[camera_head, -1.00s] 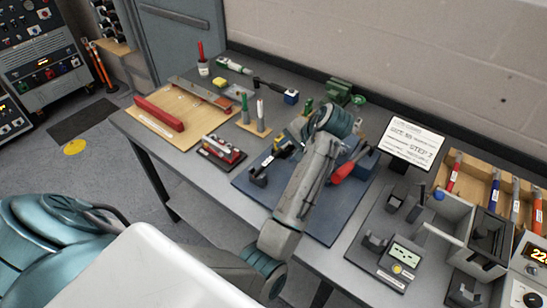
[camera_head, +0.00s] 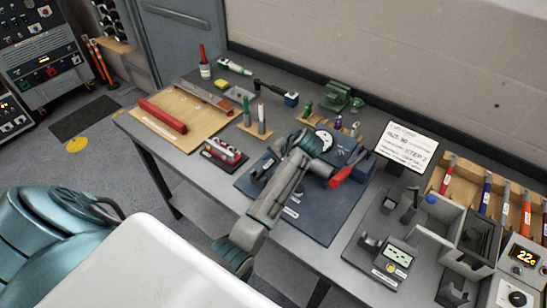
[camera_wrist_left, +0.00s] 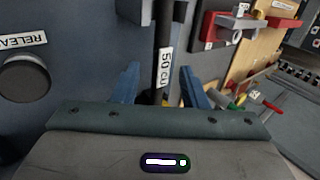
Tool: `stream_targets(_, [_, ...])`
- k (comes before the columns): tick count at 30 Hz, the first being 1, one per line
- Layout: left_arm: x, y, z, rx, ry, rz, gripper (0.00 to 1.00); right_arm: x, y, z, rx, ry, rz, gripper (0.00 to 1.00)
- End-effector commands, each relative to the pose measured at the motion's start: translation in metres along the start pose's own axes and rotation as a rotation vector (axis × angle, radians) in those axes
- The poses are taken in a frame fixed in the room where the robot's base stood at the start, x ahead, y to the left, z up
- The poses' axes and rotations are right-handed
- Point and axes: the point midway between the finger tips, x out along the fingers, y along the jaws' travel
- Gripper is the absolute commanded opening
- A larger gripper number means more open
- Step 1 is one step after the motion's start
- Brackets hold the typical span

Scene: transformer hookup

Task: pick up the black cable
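The black cable (camera_wrist_left: 163,38) shows in the left wrist view as a dark length with a white "50 cu" label. It runs between the two blue fingers of my left gripper (camera_wrist_left: 161,82). The fingers stand apart with gaps visible on both sides of the cable, so the gripper is open around it. In the head view my left arm reaches over the blue mat (camera_head: 310,222), and its wrist hides the fingers and most or all of the cable. My right gripper is in neither view.
A red-handled tool (camera_head: 348,169) lies right of my wrist. A dark round knob (camera_wrist_left: 24,78) sits beside a "RELEASE" label. A wooden board with a red bar (camera_head: 162,115) is at the left. A sign (camera_head: 406,147) and grey bins (camera_head: 450,215) stand at the right.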

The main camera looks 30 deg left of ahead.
Motion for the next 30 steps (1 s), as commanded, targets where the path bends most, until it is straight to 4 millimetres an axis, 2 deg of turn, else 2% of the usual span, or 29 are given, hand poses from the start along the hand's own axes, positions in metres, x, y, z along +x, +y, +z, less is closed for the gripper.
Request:
stream_targets(5, [0.001,0.001,0.0,0.0,0.0,0.0,0.39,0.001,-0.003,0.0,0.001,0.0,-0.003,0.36])
stream_targets(12, [0.001,0.001,0.0,0.0,0.0,0.0,0.0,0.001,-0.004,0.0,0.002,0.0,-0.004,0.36])
stream_targets(23, [0.0,-0.001,-0.001,0.0,0.0,0.0,0.0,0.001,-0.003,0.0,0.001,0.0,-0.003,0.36])
stream_targets(30, [-0.007,-0.015,-0.012,0.003,0.004,-0.001,0.0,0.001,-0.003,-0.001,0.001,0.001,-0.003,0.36])
